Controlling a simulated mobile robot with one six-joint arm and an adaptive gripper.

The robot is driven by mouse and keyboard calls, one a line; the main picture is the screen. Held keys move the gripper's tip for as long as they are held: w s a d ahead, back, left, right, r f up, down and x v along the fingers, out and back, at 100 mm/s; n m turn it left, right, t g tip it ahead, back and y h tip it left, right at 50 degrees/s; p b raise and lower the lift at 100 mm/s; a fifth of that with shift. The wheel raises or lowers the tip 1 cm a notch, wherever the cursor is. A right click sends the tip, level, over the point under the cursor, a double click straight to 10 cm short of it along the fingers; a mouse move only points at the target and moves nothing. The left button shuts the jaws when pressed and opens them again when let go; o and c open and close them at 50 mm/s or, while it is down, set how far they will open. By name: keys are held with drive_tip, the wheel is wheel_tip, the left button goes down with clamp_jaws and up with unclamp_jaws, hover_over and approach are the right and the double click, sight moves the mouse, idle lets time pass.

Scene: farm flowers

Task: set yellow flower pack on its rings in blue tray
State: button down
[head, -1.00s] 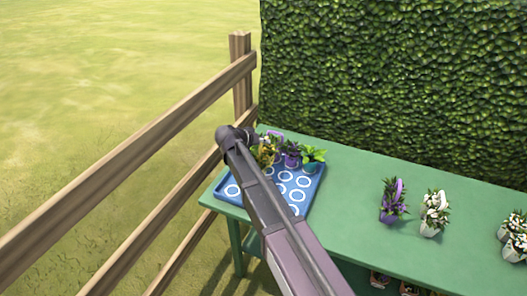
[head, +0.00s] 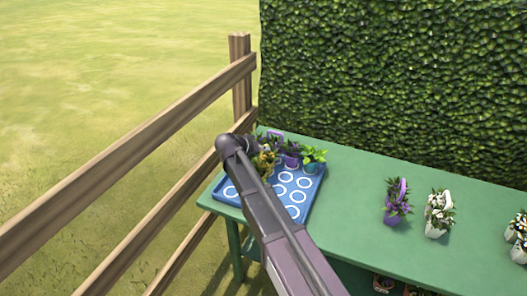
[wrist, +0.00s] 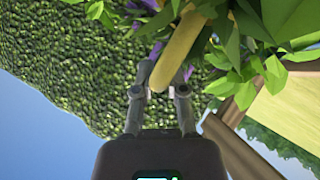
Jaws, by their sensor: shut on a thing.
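The yellow flower pack (head: 265,164) is at the left part of the blue tray (head: 313,190), partly hidden by my arm in the head view. In the wrist view my gripper (wrist: 159,92) is shut on the yellow handle (wrist: 178,48) of the pack, with green leaves and purple flowers close around. The tray has white rings, several of them empty at its front and right. The pack's base is hidden, so I cannot tell whether it touches the rings.
A purple pack (head: 290,155) and a green leafy pack (head: 314,158) stand at the tray's back. Farther right on the green table (head: 355,205) are another purple pack (head: 396,204) and white packs (head: 438,216). A wooden fence (head: 120,190) runs left; a hedge (head: 400,90) stands behind.

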drive_tip(key=shift+f, duration=0.2)
drive_tip(key=c, duration=0.7)
unclamp_jaws()
drive_tip(key=shift+r, duration=0.1)
drive_tip(key=shift+r, duration=0.15)
drive_tip(key=shift+s+a+r+p, duration=0.3)
drive_tip(key=shift+s+r+p, duration=0.05)
drive_tip(key=shift+p, duration=0.05)
drive_tip(key=shift+p+v, duration=2.9)
drive_tip(key=shift+v, duration=2.55)
drive_tip(key=shift+f, duration=0.1)
